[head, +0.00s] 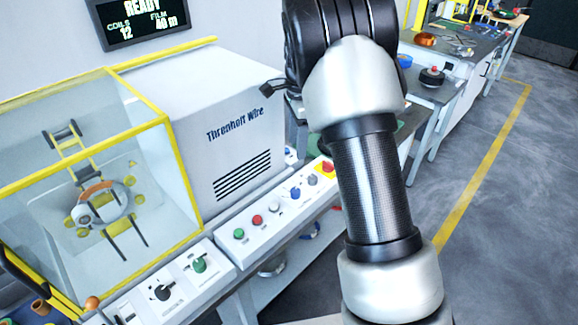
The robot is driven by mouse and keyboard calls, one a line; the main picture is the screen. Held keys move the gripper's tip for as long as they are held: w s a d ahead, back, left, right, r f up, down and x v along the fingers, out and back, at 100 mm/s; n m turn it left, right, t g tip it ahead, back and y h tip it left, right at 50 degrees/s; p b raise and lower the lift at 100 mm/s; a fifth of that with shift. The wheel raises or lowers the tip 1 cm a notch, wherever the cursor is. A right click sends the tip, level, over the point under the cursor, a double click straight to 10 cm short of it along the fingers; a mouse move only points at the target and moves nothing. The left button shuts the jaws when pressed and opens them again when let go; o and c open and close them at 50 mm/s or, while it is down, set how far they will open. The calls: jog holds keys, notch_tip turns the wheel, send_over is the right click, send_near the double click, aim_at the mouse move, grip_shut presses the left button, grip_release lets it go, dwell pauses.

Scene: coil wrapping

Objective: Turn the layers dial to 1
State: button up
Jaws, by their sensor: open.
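Two dials sit on the white control panel (228,249) in front of the wrapping machine: a black one (163,293) and a green one (199,264). A blue knob (295,192) and a grey knob (312,179) are farther right along the panel. The printed labels are too small to read, so I cannot tell which is the layers dial or where it points. My arm (371,185) rises through the right of the head view, right of the panel. My gripper does not clearly show.
A yellow-framed clear guard (187,183) encloses the coil (100,203) at left. Green (239,233) and red (257,219) buttons and a red stop button (328,166) share the panel. A screen (141,19) reads READY, coils 12. Floor at right is clear.

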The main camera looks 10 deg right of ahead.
aim_at(295, 190)
jog(key=shift+m, duration=0.3)
jog(key=f, duration=1.2)
jog(key=w+f, duration=0.1)
jog(key=f, duration=0.5)
jog(key=shift+w+f, duration=0.1)
jog(key=shift+f, duration=0.3)
jog(key=c, duration=1.1)
